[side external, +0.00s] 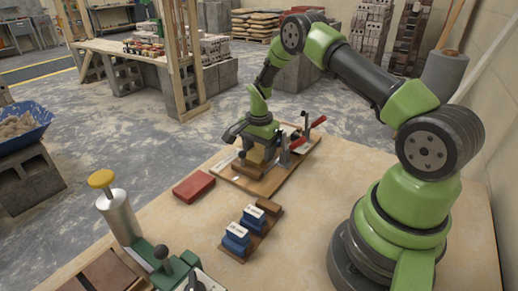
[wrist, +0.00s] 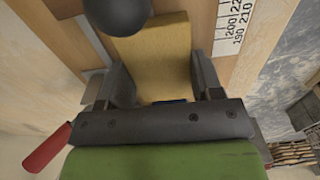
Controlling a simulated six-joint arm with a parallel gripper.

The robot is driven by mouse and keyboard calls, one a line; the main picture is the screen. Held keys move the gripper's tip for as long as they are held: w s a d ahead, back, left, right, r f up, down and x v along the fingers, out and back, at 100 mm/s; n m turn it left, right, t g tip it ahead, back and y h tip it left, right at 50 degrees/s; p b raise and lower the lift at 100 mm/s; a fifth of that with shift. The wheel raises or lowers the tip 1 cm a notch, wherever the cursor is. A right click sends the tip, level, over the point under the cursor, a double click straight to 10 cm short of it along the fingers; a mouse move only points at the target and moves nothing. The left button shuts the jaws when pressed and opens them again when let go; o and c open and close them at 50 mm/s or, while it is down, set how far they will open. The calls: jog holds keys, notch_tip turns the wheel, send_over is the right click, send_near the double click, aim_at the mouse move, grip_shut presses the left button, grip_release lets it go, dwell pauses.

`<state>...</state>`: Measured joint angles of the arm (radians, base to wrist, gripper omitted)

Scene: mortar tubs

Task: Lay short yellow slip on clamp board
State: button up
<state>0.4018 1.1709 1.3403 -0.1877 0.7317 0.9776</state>
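The yellow slip (wrist: 160,62) is a flat yellow block between the two fingers of my gripper (wrist: 164,80) in the wrist view. Both fingers appear to press its sides, so my gripper looks shut on it. In the side view the slip (side external: 256,155) shows below my gripper (side external: 252,146), low over the wooden clamp board (side external: 230,175). I cannot tell whether the slip touches the board. The board carries toggle clamps with red handles (side external: 318,121) and a printed scale (wrist: 234,22). A black ball knob (wrist: 117,12) covers part of the slip's far end.
A red block (side external: 194,187) lies left of the board. A small wooden rack (side external: 268,206) with blue, white-labelled blocks (side external: 238,235) stands in front. A yellow-capped metal cylinder (side external: 119,215) and a green fixture (side external: 160,260) are at the front left.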

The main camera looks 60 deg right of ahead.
jog(key=shift+o, duration=0.9)
notch_tip(320, 180, up, 12)
notch_tip(320, 180, up, 10)
jog(key=n+t, duration=0.2)
jog(key=n, duration=0.2)
send_over(259, 152)
jog(key=s+a, duration=0.2)
jog(key=a, duration=0.4)
jog(key=s+a+r+n+t+y, duration=0.1)
jog(key=s+a+r+n, duration=0.3)
jog(key=s, duration=0.5)
jog(key=s+a+r+n+t+y, duration=0.1)
jog(key=s+a+r+n+t, duration=0.2)
jog(key=s+a+n, duration=0.3)
jog(key=s+a+t, duration=0.1)
jog(key=s, duration=0.3)
jog(key=shift+a+r, duration=0.4)
